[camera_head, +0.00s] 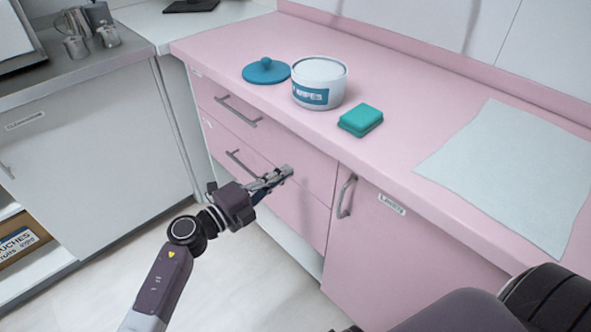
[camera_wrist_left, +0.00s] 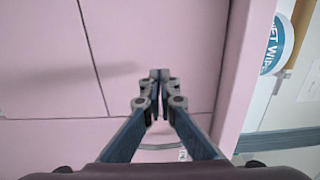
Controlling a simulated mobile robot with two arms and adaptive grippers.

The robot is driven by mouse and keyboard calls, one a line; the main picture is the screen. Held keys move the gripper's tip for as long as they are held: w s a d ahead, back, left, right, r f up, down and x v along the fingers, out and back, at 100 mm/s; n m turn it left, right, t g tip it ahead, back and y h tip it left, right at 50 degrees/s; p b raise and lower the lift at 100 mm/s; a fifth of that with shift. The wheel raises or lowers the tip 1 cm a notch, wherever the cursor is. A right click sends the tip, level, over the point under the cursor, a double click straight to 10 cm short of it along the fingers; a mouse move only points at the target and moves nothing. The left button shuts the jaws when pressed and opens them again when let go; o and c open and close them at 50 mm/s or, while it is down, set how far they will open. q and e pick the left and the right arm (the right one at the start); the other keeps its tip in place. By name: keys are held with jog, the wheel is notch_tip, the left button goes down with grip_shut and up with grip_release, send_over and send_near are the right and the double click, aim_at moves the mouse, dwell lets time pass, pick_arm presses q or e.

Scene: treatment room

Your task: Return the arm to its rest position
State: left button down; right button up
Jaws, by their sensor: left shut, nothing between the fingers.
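My left gripper (camera_head: 284,172) is shut and empty. In the head view its arm comes in from the lower left and its fingers are in front of the pink drawer fronts, below the counter edge. In the left wrist view the fingertips (camera_wrist_left: 159,76) meet, with the pink cabinet front (camera_wrist_left: 60,60) behind them. I cannot tell from these views whether the fingertips touch the cabinet. My right gripper does not show; a dark part of my body is at the lower right of the head view.
On the pink counter (camera_head: 420,120) stand a white tub (camera_head: 321,72) with its lid off, a teal lid (camera_head: 266,70), a teal sponge-like block (camera_head: 361,120) and a pale sheet (camera_head: 515,170). Drawer handles (camera_head: 238,112) and a door handle (camera_head: 346,196) stick out. The floor (camera_head: 250,280) at the front is clear.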

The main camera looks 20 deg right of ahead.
pick_arm(q)
jog(key=v, duration=0.9)
jog(key=shift+p, duration=0.4)
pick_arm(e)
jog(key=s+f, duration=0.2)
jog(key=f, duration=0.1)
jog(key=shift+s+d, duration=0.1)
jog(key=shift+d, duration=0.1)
